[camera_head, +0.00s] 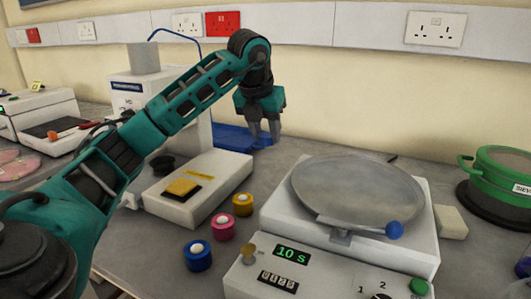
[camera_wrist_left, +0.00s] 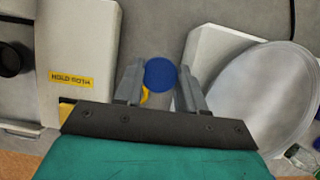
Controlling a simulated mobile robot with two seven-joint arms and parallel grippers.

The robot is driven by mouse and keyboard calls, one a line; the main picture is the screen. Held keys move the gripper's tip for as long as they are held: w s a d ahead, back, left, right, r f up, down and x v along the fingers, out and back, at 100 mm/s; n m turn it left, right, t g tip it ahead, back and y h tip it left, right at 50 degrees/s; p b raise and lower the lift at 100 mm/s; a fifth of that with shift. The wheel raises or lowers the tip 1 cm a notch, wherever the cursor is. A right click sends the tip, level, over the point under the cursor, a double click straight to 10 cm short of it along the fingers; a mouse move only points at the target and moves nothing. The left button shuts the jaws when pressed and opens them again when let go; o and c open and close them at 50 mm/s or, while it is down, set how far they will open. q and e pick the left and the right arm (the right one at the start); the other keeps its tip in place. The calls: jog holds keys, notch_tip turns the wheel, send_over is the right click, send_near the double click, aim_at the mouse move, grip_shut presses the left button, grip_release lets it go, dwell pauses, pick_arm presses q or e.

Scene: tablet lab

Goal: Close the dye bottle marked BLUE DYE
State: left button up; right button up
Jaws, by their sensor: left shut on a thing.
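Three small dye bottles stand on the bench in the head view: a blue one (camera_head: 198,255) nearest, a pink one (camera_head: 223,227) and a yellow one (camera_head: 243,204). Each shows a pale centre on top; no bottle label is readable. My left gripper (camera_head: 264,134) is up behind them, fingers pointing down. In the left wrist view, my left gripper (camera_wrist_left: 162,88) is shut on a round blue cap (camera_wrist_left: 160,73), held between its fingertips. A bit of yellow shows below the cap. My right gripper is not in view.
A white machine with a yellow pad (camera_head: 183,187) stands left of the bottles. A white device with a round grey pan (camera_head: 358,188) and blue knob stands right. A blue tray (camera_head: 232,138) lies behind. A green-lidded pot (camera_head: 496,182) is far right.

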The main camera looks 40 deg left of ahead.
aim_at(266, 135)
pick_arm(q)
jog(key=shift+r+p, duration=0.35)
jog(key=shift+r, duration=2.2)
jog(key=shift+f, duration=0.1)
